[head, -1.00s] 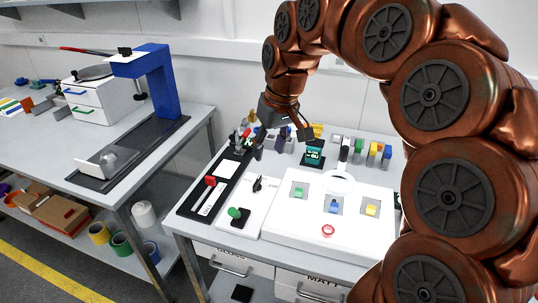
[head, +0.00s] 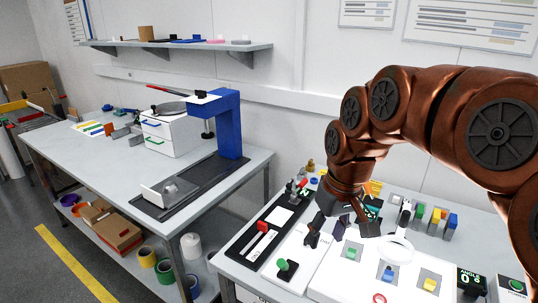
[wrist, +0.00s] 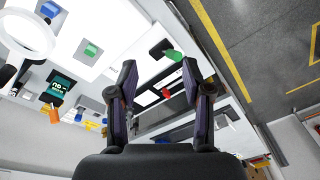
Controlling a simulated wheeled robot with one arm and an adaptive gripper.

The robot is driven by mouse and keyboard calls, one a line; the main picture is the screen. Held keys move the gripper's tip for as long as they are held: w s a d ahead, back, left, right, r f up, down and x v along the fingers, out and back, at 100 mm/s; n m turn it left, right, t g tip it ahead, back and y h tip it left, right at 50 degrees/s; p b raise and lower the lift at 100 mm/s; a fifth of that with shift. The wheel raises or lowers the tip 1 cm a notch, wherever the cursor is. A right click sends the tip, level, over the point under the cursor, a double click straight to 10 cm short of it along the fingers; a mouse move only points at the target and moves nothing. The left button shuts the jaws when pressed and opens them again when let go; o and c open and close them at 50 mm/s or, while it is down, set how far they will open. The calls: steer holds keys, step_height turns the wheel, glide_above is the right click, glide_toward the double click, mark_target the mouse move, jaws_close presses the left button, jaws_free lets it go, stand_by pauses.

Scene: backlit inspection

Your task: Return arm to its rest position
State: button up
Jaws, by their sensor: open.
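My copper-coloured arm (head: 440,115) comes in from the right and bends down over the right-hand bench. My gripper (head: 338,236) hangs at its end with dark fingers apart, and nothing is between them. In the wrist view the two fingers (wrist: 160,66) are spread and empty.
A ring magnifier (head: 396,249) stands right of my gripper above a white panel with small coloured blocks. A green knob (head: 287,266) is at front left. The left bench carries a blue gantry (head: 230,125).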

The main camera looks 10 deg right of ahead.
steer(key=s+f+g, duration=0.1)
steer(key=s+f, duration=0.2)
steer(key=s, duration=0.4)
steer(key=s+f+m+g, duration=0.1)
steer(key=s+f, duration=0.2)
steer(key=s, duration=0.4)
steer(key=s+f+m+h, duration=0.1)
steer(key=s+f, duration=0.3)
steer(key=s, duration=0.4)
steer(key=shift+a+g, duration=0.4)
